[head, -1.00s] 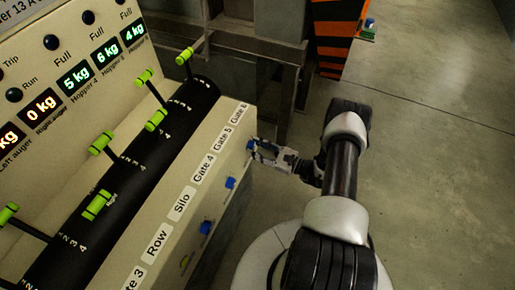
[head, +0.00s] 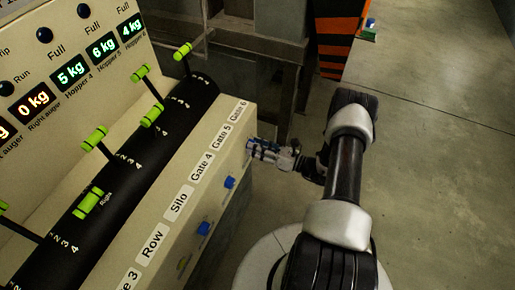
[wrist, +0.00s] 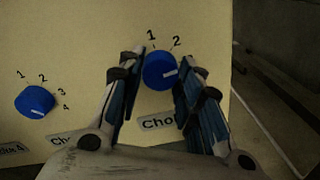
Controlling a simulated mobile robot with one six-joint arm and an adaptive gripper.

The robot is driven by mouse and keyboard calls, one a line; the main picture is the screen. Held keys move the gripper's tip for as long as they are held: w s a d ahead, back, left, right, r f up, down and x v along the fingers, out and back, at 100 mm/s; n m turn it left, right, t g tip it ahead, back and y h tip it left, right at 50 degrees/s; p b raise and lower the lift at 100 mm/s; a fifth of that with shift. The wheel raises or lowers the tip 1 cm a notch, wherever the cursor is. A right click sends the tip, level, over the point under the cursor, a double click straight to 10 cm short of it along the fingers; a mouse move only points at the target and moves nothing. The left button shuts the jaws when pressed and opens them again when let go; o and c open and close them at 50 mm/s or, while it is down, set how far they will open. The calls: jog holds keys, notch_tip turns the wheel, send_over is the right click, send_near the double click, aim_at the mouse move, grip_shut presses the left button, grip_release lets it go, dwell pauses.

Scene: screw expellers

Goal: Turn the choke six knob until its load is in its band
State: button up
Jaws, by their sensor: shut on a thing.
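In the wrist view, a blue knob (wrist: 159,71) sits on the cream panel above a label (wrist: 158,123) reading "Cho", the rest covered. Its white pointer line points right, a little below the 2; the marks further round are mostly hidden by a finger. My gripper (wrist: 159,82) is shut on this knob, one blue-padded finger at each side. In the head view my gripper (head: 264,150) is at the console's front face, below the Gate 6 label, and hides the knob. Green readouts show 5 kg, 6 kg and 4 kg (head: 130,28), the last over Hopper 6.
Another blue knob (wrist: 35,102) with marks 1 to 4 is left of the held one. More blue knobs (head: 229,182) line the front face. Green-handled levers (head: 183,51) stand on the console. Open concrete floor (head: 430,150) lies to the right.

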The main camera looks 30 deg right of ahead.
jog(key=shift+m, duration=0.5)
jog(key=o, duration=1.1)
jog(key=shift+c, duration=0.2)
jog(key=v, duration=1.2)
jog(key=shift+r, duration=0.1)
